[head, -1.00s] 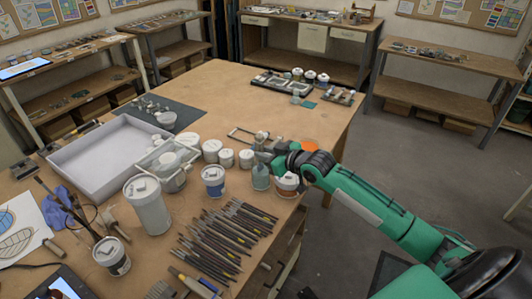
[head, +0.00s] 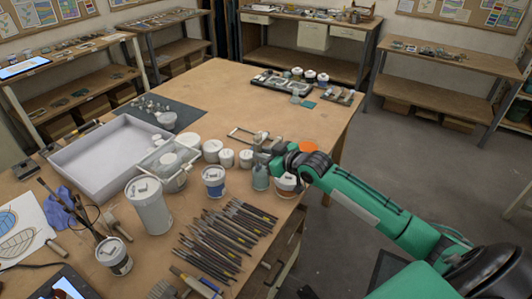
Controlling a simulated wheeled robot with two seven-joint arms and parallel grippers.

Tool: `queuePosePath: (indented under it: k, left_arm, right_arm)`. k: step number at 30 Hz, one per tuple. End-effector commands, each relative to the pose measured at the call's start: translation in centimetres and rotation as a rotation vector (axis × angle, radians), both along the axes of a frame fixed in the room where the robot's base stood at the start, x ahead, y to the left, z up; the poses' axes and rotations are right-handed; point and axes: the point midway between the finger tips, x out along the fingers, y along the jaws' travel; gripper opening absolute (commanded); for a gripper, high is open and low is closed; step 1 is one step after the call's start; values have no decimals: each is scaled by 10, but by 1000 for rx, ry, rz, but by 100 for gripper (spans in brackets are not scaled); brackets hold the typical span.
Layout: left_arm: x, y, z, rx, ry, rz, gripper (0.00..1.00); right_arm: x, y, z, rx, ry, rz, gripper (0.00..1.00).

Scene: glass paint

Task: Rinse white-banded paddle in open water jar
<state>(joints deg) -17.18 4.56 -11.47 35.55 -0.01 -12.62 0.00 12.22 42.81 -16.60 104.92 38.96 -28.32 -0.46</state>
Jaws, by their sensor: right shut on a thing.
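My right gripper (head: 268,147) reaches in from the right, above and just behind a small blue-grey glass jar (head: 260,177) near the table's right edge. It is shut on a slim thing, taken as the white-banded paddle, which is mostly hidden by the fingers. Its white band cannot be made out at this size. The jar looks like the open water jar and stands upright. I cannot tell whether the paddle's tip is inside it. My left gripper is not in view.
White-lidded pots (head: 227,157) and a blue-banded pot (head: 214,181) stand left. Many brushes (head: 225,235) lie in front. The table behind is mostly clear.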

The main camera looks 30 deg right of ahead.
Motion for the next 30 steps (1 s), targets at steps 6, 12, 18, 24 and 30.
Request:
queuePosePath:
  k: [6, 12, 18, 24, 30]
  left_arm:
    - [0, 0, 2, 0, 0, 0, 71]
    - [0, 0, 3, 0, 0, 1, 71]
    - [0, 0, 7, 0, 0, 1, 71]
    - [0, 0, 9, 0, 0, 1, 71]
    - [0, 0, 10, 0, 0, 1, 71]
  right_arm:
    - [-4, -8, 0, -2, 0, 0, 0]
    - [-7, -12, 1, 0, -1, 0, 0]
    - [-3, -5, 1, 1, 0, 1, 0]
    - [0, 0, 0, 0, 0, 0, 0]
    - [-4, -6, 0, -1, 1, 0, 0]
